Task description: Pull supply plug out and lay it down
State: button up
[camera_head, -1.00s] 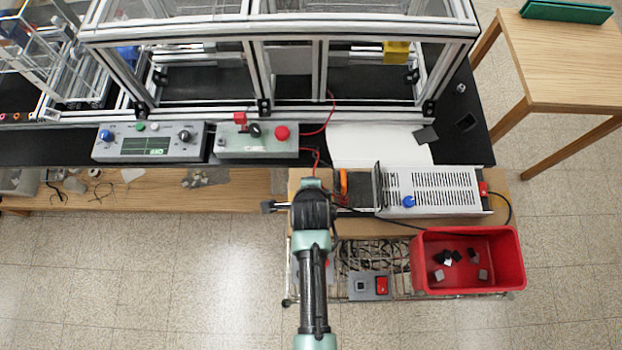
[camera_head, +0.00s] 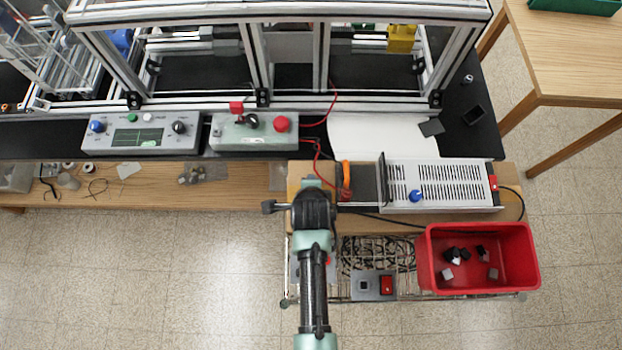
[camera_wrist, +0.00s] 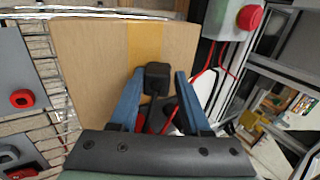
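My gripper (camera_wrist: 159,90) points down over the wooden board, with two blue fingers apart. A small black block (camera_wrist: 157,76), likely the plug, sits between the fingertips with a narrow gap on either side. It cannot be seen whether the block is seated in something. Red cable (camera_wrist: 201,82) runs behind the right finger. In the head view my arm (camera_head: 312,215) covers this spot. The red cable (camera_head: 318,150) runs there from the grey control box (camera_head: 255,133). The silver power supply (camera_head: 440,183) lies to the right on the board.
A red bin (camera_head: 435,270) with several small blocks stands at the lower right. A wire rack with cables (camera_head: 375,255) and a red-switch box (camera_head: 373,285) is below. The board's left part (camera_wrist: 85,60) is bare.

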jog(key=o, duration=0.3)
jog(key=b+v, duration=0.1)
jog(key=v, duration=1.2)
jog(key=shift+b, duration=0.4)
